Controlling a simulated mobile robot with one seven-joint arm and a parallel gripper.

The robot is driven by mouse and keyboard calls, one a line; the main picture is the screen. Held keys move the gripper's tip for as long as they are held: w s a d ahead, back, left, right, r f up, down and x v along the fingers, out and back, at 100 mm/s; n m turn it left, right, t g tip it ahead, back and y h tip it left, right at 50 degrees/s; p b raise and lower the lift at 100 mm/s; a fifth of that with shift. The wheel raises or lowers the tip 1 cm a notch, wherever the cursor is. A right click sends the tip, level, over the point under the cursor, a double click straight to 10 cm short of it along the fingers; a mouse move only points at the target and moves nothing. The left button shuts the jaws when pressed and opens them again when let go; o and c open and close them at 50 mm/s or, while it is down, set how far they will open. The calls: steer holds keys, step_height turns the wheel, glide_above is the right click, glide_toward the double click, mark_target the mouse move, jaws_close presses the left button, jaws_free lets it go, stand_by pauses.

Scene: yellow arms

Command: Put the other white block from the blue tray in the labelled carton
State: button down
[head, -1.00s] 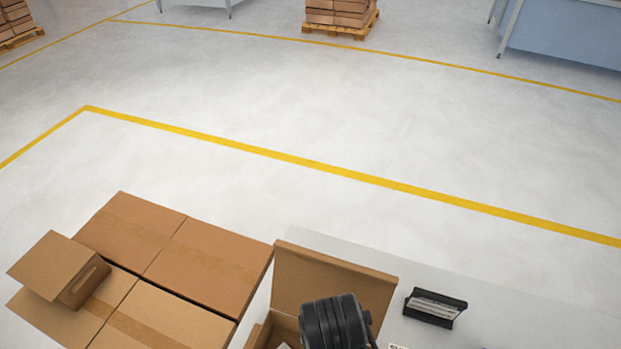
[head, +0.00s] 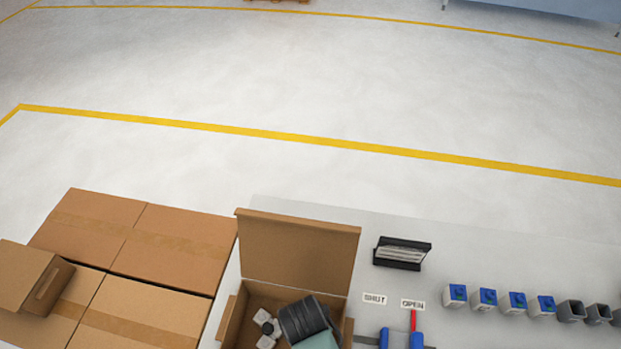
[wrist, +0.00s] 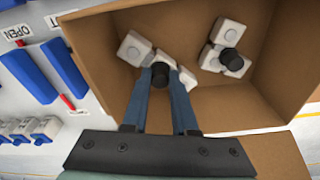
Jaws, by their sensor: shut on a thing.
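The open carton (head: 240,287) stands at the bottom of the head view with its lid flap raised; no label on it can be made out. In the wrist view my gripper (wrist: 165,68) reaches inside the carton (wrist: 285,50), its blue-grey fingers closed on a white block (wrist: 187,79) with a dark round part between the fingertips. Whether this block touches the carton floor I cannot tell. Other white blocks (wrist: 228,32) lie in the carton, some beside a black knob. In the head view my arm hides the fingertips. The blue tray is not seen.
Right of the carton are SHUT (head: 374,298) and OPEN (head: 413,303) labels, blue levers (head: 417,340), a black holder (head: 402,253) and a row of white-and-blue units (head: 485,298). Closed cardboard boxes (head: 160,250) stand on the left.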

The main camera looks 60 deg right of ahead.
steer(key=shift+f, duration=1)
steer(key=shift+f, duration=0.1)
steer(key=c, duration=0.7)
jaws_free()
steer(key=shift+f, duration=0.1)
step_height(320, 180, up, 12)
steer(key=a, duration=0.1)
steer(key=shift+s+a, duration=0.15)
steer(key=shift+a, duration=0.05)
